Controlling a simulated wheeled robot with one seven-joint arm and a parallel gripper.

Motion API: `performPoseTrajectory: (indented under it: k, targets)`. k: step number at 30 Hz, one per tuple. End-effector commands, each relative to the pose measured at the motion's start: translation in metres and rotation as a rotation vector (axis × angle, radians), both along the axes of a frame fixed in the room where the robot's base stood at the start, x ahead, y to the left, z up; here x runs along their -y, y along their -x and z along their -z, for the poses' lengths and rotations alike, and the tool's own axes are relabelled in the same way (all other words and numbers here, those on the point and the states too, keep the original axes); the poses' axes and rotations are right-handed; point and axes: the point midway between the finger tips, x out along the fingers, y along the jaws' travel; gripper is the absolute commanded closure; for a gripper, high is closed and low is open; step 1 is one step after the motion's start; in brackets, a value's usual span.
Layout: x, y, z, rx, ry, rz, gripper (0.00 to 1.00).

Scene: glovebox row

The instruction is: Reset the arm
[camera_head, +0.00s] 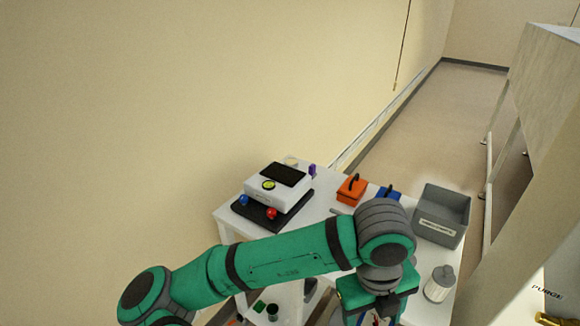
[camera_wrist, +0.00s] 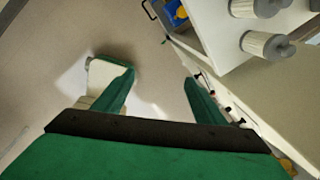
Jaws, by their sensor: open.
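My green arm stretches across the lower part of the head view, its wrist bent down at the right in front of the white table (camera_head: 318,215). My gripper shows in the wrist view (camera_wrist: 158,98), with its two green fingers spread wide apart. Nothing is between the fingers, and bare floor shows beyond them. In the head view the fingertips are hidden or out of frame below the wrist.
The table holds a white device on a black base (camera_head: 277,188), an orange box (camera_head: 351,190), a blue box (camera_head: 388,194), a grey bin (camera_head: 441,216) and a white canister with a grey lid (camera_head: 439,284). A large pale cabinet (camera_head: 545,110) stands at the right.

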Motion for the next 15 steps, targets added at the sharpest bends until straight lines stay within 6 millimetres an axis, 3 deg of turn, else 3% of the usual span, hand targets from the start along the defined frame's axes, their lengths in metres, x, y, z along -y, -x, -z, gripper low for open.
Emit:
performPoseTrajectory:
  k: [8, 15]
  targets:
    - [0.048, 0.003, -0.001, -0.021, 0.204, -0.064, 0.35]
    - [0.111, 0.003, -0.016, -0.082, 0.513, -0.191, 0.35]
